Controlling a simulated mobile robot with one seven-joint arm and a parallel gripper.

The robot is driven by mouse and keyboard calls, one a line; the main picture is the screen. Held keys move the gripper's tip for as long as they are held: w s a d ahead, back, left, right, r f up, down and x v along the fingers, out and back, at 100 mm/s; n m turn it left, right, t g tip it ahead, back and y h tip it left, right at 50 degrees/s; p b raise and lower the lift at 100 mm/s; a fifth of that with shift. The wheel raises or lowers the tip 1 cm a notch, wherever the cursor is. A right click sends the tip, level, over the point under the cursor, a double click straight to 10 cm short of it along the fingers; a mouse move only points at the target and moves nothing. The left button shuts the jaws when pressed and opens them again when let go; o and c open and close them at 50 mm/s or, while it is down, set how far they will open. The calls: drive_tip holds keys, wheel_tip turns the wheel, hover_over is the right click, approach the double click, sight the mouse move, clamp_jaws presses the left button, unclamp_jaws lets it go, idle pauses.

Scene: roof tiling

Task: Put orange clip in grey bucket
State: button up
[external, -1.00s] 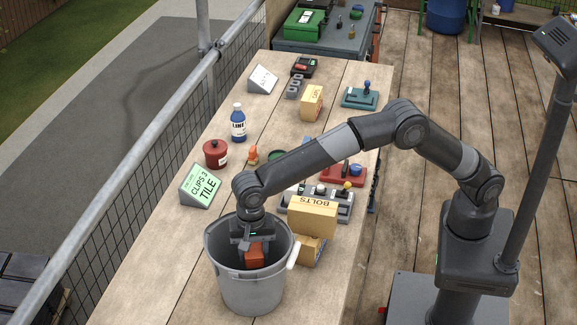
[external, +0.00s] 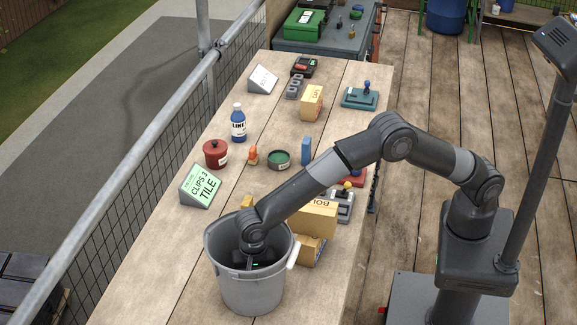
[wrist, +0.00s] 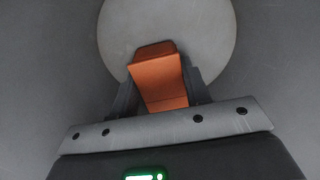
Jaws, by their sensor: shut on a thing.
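The grey bucket (external: 252,288) stands upright at the near end of the wooden table. My gripper is down inside it, its fingers hidden by the bucket wall in the external view. In the wrist view my gripper (wrist: 160,92) is shut on the orange clip (wrist: 160,80), which sits between the two dark fingers. The bucket's round pale floor (wrist: 210,30) shows beyond the clip. I cannot tell whether the clip touches the floor.
Two boxes, the upper marked BOLTS (external: 312,219), stand just right of the bucket. Behind are a green CLIPS 3 TILE sign (external: 201,186), a red pot (external: 215,153), a blue LINE bottle (external: 238,124) and a small orange object (external: 253,155). A railing runs along the left.

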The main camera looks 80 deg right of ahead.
drive_tip(key=shift+f, duration=0.1)
drive_tip(key=o, duration=1)
wheel_tip(320, 180, up, 12)
drive_tip(key=shift+r, duration=0.15)
